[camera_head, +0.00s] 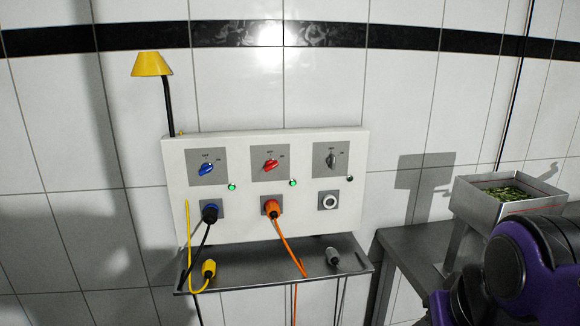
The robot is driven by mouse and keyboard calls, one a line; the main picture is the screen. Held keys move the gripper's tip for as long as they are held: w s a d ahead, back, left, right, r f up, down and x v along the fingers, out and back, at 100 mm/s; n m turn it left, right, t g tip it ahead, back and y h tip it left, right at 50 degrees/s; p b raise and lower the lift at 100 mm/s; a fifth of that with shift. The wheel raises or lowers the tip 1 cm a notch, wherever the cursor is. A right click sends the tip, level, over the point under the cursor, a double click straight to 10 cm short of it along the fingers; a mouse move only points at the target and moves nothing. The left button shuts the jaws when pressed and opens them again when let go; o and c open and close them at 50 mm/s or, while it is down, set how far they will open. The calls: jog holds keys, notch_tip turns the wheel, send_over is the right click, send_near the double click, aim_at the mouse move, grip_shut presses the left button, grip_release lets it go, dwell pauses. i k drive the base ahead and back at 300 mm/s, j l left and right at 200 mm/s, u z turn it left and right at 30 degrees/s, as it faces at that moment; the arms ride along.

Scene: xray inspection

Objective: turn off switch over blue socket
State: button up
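The blue rotary switch (206,169) is on a grey plate at the left of a white wall panel (250,225). Its knob is tilted, and a green lamp (232,187) beside it looks lit. The blue socket (210,213) is straight below it, with a plug and a dark cable in it. My purple arm shows at the lower right, well away from the panel. My gripper is not in view.
A red switch (271,165) above an orange plug (271,208) and a grey switch (331,160) above an empty socket (329,202) are to the right. A metal shelf (270,277) juts out below. A yellow lamp (152,65) stands upper left. A box (480,208) is at right.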

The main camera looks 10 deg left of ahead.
aim_at(207, 168)
jog(key=j, duration=0.85)
jog(key=k+j, duration=0.1)
jog(key=j, duration=0.75)
